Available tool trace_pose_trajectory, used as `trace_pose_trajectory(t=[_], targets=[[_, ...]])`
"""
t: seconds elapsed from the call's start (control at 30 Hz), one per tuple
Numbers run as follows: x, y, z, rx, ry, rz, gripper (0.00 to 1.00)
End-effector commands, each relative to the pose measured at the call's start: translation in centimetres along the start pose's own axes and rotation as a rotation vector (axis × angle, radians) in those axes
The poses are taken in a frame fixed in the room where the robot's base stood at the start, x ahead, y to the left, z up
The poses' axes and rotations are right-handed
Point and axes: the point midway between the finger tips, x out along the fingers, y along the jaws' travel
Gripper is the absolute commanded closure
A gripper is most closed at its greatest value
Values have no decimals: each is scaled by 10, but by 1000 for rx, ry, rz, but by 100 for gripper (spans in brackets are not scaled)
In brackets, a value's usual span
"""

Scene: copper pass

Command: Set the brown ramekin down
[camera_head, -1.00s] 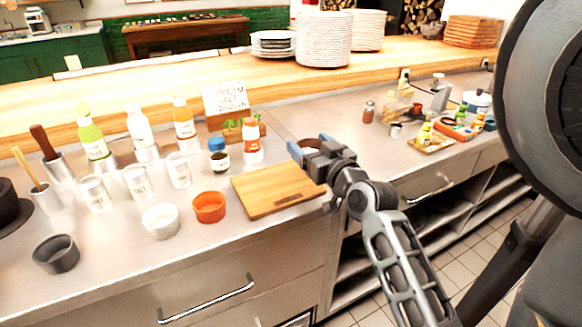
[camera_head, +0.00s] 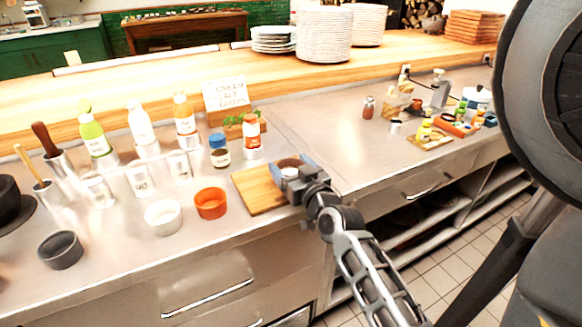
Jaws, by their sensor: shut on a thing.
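My gripper (camera_head: 287,170) is over the right part of the wooden cutting board (camera_head: 254,194). It is shut on the brown ramekin (camera_head: 288,162), of which only a small brown rim shows between the blue-edged fingers. The gripper hides most of the ramekin and the right side of the board. I cannot tell whether the ramekin touches the board.
An orange ramekin (camera_head: 211,203), a white ramekin (camera_head: 163,217) and a dark grey ramekin (camera_head: 61,250) stand left of the board. Bottles and a small sign (camera_head: 226,94) stand behind.

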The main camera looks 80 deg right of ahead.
Motion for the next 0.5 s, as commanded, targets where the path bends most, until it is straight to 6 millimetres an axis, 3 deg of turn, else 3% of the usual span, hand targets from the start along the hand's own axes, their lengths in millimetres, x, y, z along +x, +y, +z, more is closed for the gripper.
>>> trace_pose_trajectory(t=[0.17,0.2,0.4,0.5], targets=[[0,0,4,0,0,0,54],[0,0,3,0,0,0,18],[0,0,3,0,0,0,0],[0,0,3,0,0,0,0]])
